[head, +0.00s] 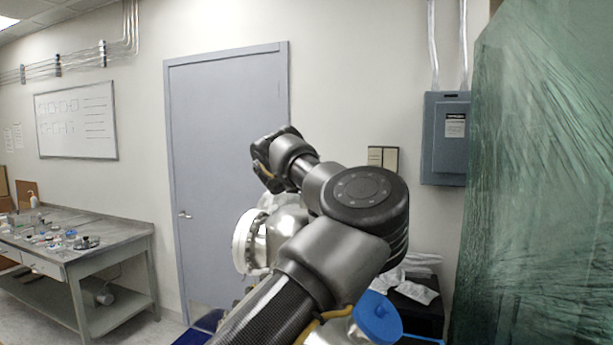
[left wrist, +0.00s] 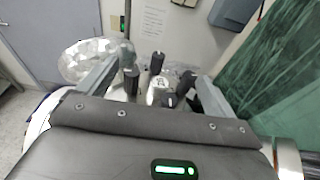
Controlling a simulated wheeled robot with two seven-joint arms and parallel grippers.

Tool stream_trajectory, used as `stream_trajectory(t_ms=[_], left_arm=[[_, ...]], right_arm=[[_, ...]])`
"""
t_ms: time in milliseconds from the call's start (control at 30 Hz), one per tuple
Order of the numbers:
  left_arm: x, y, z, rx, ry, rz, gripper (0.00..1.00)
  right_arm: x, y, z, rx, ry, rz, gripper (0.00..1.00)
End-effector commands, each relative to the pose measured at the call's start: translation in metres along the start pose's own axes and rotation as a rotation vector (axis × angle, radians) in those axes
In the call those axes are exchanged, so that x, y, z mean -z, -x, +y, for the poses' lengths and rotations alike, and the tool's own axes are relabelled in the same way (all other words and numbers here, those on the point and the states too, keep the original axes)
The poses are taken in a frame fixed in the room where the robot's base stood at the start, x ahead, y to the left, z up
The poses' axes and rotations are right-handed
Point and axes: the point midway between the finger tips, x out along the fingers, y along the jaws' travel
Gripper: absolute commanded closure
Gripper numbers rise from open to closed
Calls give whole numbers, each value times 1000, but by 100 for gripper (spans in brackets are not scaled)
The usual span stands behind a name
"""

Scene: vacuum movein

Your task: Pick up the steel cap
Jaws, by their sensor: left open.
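I cannot pick out the steel cap with certainty in either view. In the left wrist view, a small shiny metal piece (left wrist: 158,92) sits among several black knobs or handles (left wrist: 157,62), and I cannot tell whether it is the cap. My left gripper (left wrist: 162,68) is open, its two fingers spread on either side of these parts, with nothing seen gripped. In the head view, one of my arms fills the middle, and no fingertips show there. My right gripper is not seen.
Behind my arm are a steel vessel with a white-rimmed flange (head: 248,242) and a round blue cover (head: 378,318). Crumpled foil (left wrist: 95,60) lies beside the left finger. A green plastic curtain (head: 545,180) hangs at right. A workbench (head: 110,238) stands far left.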

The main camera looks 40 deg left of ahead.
Motion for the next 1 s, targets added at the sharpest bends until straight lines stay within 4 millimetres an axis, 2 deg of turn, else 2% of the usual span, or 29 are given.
stream_trajectory(t_ms=[233, 733, 1000], left_arm=[[1, -2, 0, 0, -1, -1, 9], [0, -2, 0, 0, -1, -1, 73], [-2, -1, 0, 0, -2, -4, 73]], right_arm=[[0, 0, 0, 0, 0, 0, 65], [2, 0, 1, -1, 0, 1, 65], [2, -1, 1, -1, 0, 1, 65]])
